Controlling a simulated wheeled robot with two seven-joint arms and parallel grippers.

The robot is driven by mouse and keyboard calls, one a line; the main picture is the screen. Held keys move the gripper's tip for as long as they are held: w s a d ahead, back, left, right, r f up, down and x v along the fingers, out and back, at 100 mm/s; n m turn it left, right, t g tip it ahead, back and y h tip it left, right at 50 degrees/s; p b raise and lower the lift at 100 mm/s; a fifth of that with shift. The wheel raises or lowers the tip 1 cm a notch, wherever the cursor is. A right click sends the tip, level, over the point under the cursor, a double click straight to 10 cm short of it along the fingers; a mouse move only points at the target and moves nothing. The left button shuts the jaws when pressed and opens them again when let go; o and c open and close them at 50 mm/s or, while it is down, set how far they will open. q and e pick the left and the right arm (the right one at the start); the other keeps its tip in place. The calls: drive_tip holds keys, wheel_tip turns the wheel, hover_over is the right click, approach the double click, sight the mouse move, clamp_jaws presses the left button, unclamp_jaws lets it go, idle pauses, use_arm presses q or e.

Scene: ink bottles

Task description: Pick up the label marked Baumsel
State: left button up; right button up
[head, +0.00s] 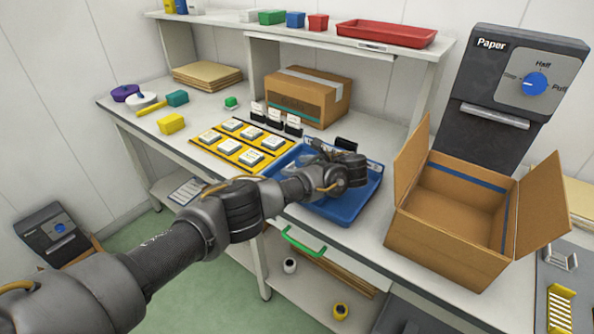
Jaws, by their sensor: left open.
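Several small white labels stand in black holders in a row behind the yellow tray; one label (257,108) is at the left, one (274,114) in the middle and one (293,121) at the right. Their print is too small to read, so I cannot tell which is Baumsel. My left gripper (337,154) is open above the blue tray (340,213), to the right of the labels and apart from them. The arm hides much of the tray, and the fingertips are hard to make out. My right gripper is not in view.
The yellow tray (207,139) holds several pale square pieces. A closed carton (307,95) stands behind the labels. An open cardboard box (446,230) stands on the right, below the Paper dispenser (509,90). A dark piece (346,144) is beside the gripper. The table's left part has free room.

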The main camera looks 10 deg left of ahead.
use_arm(q)
drive_tip(key=shift+x, duration=0.8)
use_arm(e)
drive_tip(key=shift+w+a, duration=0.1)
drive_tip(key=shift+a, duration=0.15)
use_arm(q)
drive_tip(key=shift+c, duration=0.4)
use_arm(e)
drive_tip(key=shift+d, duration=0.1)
use_arm(q)
drive_tip(key=c, duration=1)
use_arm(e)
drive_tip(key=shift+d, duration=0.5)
use_arm(q)
drive_tip(key=shift+o, duration=0.2)
